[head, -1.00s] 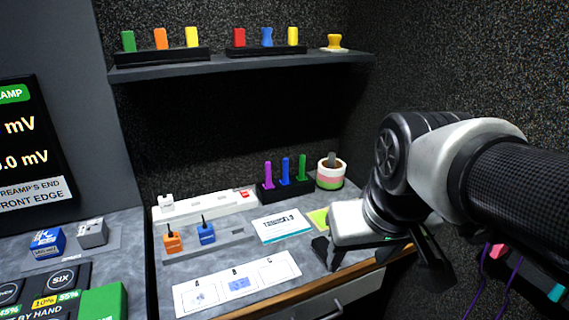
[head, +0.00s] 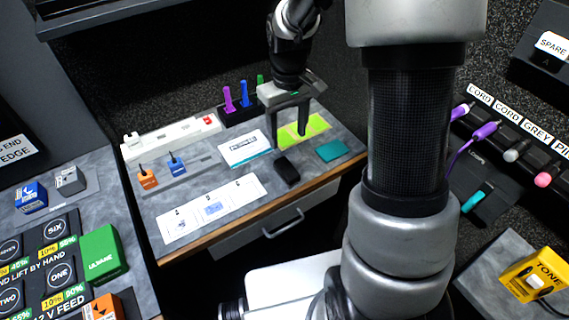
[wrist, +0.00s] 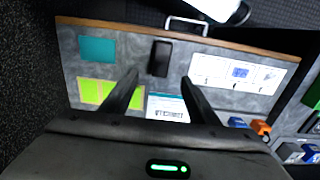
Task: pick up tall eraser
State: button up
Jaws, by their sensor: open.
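A black block (head: 287,170), which looks like the eraser, is on the grey desk (head: 205,183) near its front edge. In the wrist view the black block (wrist: 160,58) shows ahead of the fingertips, lined up with the gap between them. My gripper (head: 289,139) is open and empty, pointing down above the desk behind the block. In the wrist view its two dark fingers (wrist: 160,77) are spread apart, and nothing is between them. The block's height is hard to judge from above.
A teal pad (head: 331,150) lies right of the block, and a yellow-green sheet (head: 315,127) lies behind it. A white card (head: 245,148) and a white A-B-C strip (head: 212,208) lie left. Purple and blue pegs (head: 229,98) stand at the back. A drawer handle (head: 283,223) juts out below.

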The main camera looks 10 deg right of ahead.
send_over(287, 168)
jog(key=f, duration=0.4)
jog(key=f+b, duration=0.1)
jog(key=f, duration=0.2)
jog(key=shift+w+d, duration=0.1)
jog(key=shift+w, duration=0.2)
jog(key=shift+s+f+b, duration=0.2)
jog(key=shift+f+b, duration=0.2)
jog(key=shift+f, duration=2.35)
jog(key=shift+c, duration=0.2)
jog(key=c, duration=1.1)
